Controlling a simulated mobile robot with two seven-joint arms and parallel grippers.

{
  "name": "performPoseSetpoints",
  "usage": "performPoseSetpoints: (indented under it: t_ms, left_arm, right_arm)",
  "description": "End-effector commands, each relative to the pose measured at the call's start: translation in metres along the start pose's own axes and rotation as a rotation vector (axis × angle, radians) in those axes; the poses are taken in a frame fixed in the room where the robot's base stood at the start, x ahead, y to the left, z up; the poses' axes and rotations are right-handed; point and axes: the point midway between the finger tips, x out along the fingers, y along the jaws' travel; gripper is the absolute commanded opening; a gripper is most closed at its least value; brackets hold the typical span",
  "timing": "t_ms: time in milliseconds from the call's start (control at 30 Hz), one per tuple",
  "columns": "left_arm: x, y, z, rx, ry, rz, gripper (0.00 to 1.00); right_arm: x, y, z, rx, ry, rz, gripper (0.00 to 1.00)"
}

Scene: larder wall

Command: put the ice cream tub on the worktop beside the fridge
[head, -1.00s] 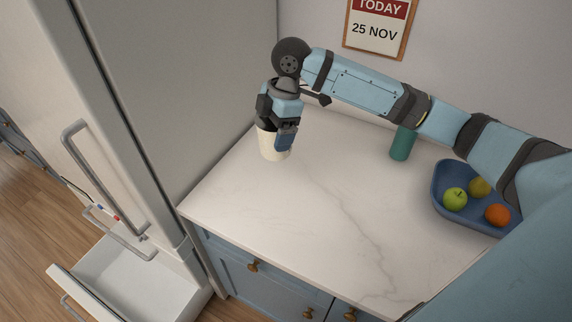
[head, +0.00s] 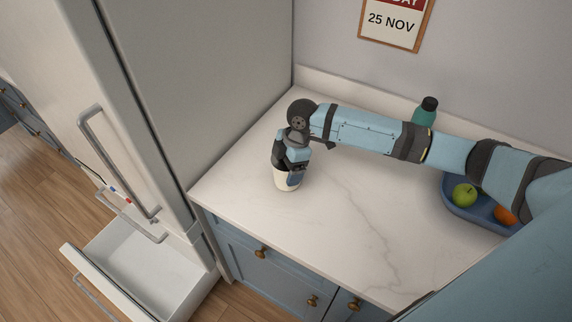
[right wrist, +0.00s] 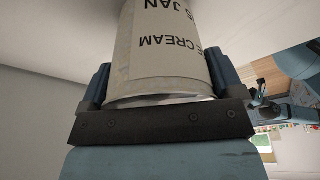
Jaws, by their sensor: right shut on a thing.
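The ice cream tub (head: 287,184) is a cream-coloured cylinder at the worktop's left part, beside the fridge. My right gripper (head: 291,171) is shut on it from above and hides its upper part. In the right wrist view the tub (right wrist: 165,50) sits between both fingers, with "ICE CREAM" and "JAN" lettering upside down. The worktop (head: 330,230) is pale marbled stone. I cannot tell whether the tub's base touches it. The fridge (head: 200,80) stands to the left, its lower drawer (head: 150,270) pulled out and empty.
A blue tray (head: 462,212) with a green apple (head: 464,195) and an orange (head: 505,215) sits at the right of the worktop. A green bottle (head: 425,112) with a black cap stands at the back. The worktop's front middle is clear.

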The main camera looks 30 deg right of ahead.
Motion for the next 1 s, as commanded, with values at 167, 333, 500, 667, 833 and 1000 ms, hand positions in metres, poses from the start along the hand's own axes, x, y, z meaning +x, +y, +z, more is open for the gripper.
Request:
performPoseSetpoints:
  t_ms: [167,333,500,667,833,1000]
  left_arm:
    - [0.0,0.0,0.0,0.0,0.0,0.0,0.0]
    - [0.0,0.0,0.001,0.0,-0.002,0.001,0.0]
    - [0.0,0.001,0.002,0.0,-0.005,0.001,0.0]
    - [0.001,0.001,0.003,0.0,-0.006,0.001,0.0]
    - [0.002,0.001,0.006,0.0,-0.005,0.001,0.0]
    - [0.004,0.001,0.008,0.0,-0.005,0.001,0.0]
  right_arm:
    - [-0.001,0.001,-0.001,-0.001,0.001,0.002,0.53]
    - [0.002,0.0,0.001,0.0,0.0,0.001,0.92]
    - [0.002,0.0,0.001,-0.001,0.0,0.001,1.0]
    - [-0.001,0.001,-0.001,-0.001,0.0,0.002,1.0]
    - [-0.024,0.001,0.0,-0.003,0.0,0.004,1.0]
    - [-0.062,0.001,0.0,-0.001,0.0,0.004,1.0]
